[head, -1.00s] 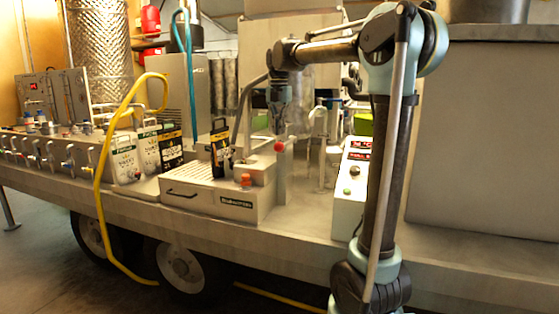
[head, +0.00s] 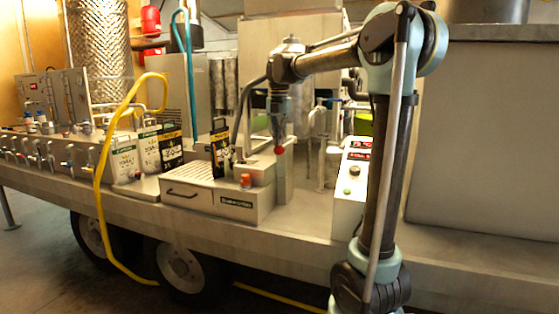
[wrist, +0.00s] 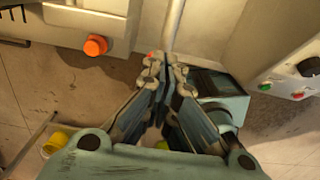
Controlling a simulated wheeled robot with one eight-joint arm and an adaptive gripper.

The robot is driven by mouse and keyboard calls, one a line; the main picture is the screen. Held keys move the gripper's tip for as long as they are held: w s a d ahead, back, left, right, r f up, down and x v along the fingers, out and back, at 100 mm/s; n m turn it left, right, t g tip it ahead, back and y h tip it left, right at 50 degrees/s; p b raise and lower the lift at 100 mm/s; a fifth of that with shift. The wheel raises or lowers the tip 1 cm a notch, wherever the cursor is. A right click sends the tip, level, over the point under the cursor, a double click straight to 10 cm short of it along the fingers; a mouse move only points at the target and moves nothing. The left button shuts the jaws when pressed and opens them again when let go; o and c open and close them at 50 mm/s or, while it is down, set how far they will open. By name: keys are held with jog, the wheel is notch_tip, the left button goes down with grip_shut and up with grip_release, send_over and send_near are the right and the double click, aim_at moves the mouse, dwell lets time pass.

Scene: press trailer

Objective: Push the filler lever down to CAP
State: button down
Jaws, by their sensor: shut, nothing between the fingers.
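The filler lever's red ball knob (head: 279,151) shows in the head view in front of a grey upright post (head: 284,183). My gripper (head: 279,139) points straight down with its fingers shut and empty. Its tips are right at the top of the knob and seem to touch it. In the wrist view the shut fingertips (wrist: 170,65) show, with a small bit of red knob (wrist: 151,54) beside them. The lever's arm is mostly hidden, and no CAP mark can be read.
An orange-red button (head: 245,181) sits on the grey filler box (head: 215,200) to the left; it also shows in the wrist view (wrist: 95,45). A control box (head: 350,195) stands to the right.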

aim_at(280, 147)
jog(key=shift+w+d+f, duration=0.1)
jog(key=shift+w+f, duration=0.05)
jog(key=shift+f, duration=0.8)
jog(key=shift+w+f, duration=0.1)
jog(key=shift+f, duration=0.85)
jog(key=shift+w+d+f, duration=0.1)
jog(key=shift+w+f, duration=0.05)
jog(key=shift+f, duration=0.35)
jog(key=shift+w+f, duration=0.15)
jog(key=shift+f, duration=0.3)
jog(key=shift+r, duration=0.2)
jog(key=shift+r, duration=4.9)
jog(key=shift+s, duration=0.1)
